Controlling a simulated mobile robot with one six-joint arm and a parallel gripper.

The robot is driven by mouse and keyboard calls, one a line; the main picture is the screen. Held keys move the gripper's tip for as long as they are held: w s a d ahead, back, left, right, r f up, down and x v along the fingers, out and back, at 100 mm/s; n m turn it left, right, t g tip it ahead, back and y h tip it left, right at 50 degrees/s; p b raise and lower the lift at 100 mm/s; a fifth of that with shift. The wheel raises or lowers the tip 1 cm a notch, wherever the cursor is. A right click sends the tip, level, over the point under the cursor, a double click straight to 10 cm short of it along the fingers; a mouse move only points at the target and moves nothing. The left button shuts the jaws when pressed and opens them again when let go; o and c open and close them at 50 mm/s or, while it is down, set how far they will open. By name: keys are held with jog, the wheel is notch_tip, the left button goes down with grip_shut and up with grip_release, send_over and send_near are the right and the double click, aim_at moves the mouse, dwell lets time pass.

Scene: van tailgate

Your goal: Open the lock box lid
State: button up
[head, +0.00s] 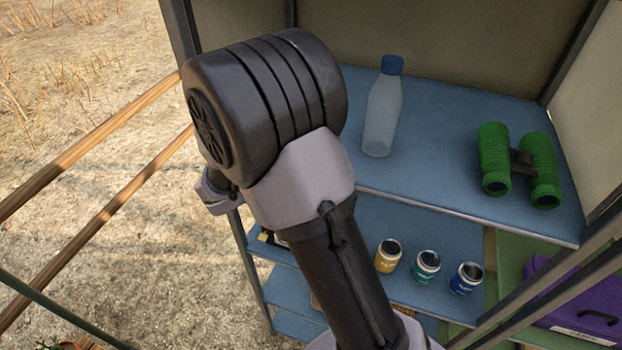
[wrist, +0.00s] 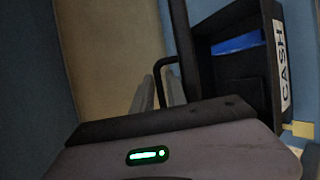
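The lock box (wrist: 271,85) is a dark box with a white CASH label, at the right of the wrist view. Its dark lid (wrist: 183,45) stands as a panel at its left, apart from the labelled wall, with something blue showing in the gap. A thin black bent handle (wrist: 160,80) sticks out from the lid. My gripper (wrist: 160,88) has its two grey fingers close on either side of the handle and looks shut on it. In the head view my arm hides the fingers and most of the box.
The upper blue shelf (head: 440,145) holds a clear bottle (head: 383,112) and green binoculars (head: 520,165). Yellow, teal and blue cans (head: 426,267) stand on the shelf below. A purple case (head: 590,305) is at the lower right. Wooden rails (head: 95,145) lie at left.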

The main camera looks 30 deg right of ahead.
jog(key=p+v, duration=0.1)
jog(key=v, duration=0.4)
jog(key=shift+a+r, duration=0.1)
jog(key=shift+r, duration=0.1)
jog(key=s+a+p, duration=0.2)
jog(key=a, duration=0.9)
jog(key=shift+s+a+f, duration=0.2)
jog(key=shift+a, duration=0.1)
jog(key=shift+c, duration=0.5)
